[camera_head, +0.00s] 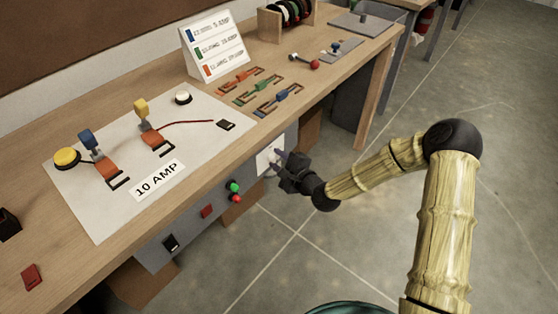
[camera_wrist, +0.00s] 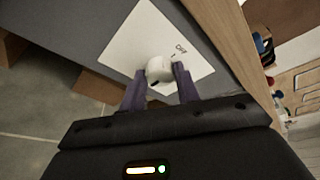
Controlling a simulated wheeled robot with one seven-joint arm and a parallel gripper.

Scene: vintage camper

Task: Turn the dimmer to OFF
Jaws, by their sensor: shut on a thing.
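The dimmer is a white knob (camera_wrist: 159,70) on a white plate (camera_wrist: 128,44) fixed to the grey front panel under the bench top.
The grey panel (camera_head: 190,225) also carries green and red buttons (camera_head: 235,192), a red switch (camera_head: 207,211) and a black switch (camera_head: 171,243). Above is the wooden bench top (camera_head: 255,110) with a 10 AMP board (camera_head: 190,150) and fuse parts. The floor at right is clear.

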